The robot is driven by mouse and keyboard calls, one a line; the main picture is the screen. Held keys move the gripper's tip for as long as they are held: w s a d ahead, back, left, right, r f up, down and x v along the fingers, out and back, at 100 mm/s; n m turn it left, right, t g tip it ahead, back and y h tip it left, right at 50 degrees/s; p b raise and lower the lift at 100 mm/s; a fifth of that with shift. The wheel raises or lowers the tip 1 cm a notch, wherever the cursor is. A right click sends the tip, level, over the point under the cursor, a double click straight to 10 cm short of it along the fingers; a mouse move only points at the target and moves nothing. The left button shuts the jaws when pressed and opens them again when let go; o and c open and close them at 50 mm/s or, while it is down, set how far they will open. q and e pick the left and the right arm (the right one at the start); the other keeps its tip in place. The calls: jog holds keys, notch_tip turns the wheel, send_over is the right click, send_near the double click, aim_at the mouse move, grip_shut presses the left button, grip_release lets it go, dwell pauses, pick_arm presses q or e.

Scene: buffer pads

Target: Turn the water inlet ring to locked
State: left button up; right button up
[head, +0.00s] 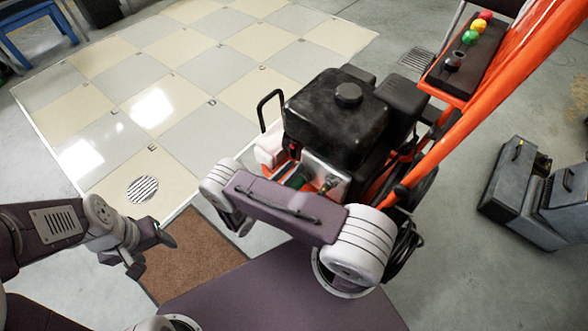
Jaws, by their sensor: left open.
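The machine (337,115) has a black engine housing, an orange-red frame and a metal pump area low at its front. A small green part (299,181) and a brass-coloured fitting (329,184) show there, just behind my right arm. I cannot tell which part is the water inlet ring or how it is turned; my right arm's link covers some of that area. My left gripper (152,252) is open and empty, over the brown mat and well to the left of the machine.
A brown mat (195,258) lies on the floor below my left gripper. Pale tiles (190,85) with a round drain (142,189) stretch behind. Grey cases (530,195) stand at the right. A black panel with coloured knobs (466,55) sits on the frame.

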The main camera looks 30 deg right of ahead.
jog(key=shift+w+d, duration=0.25)
jog(key=shift+d, duration=0.35)
grip_shut()
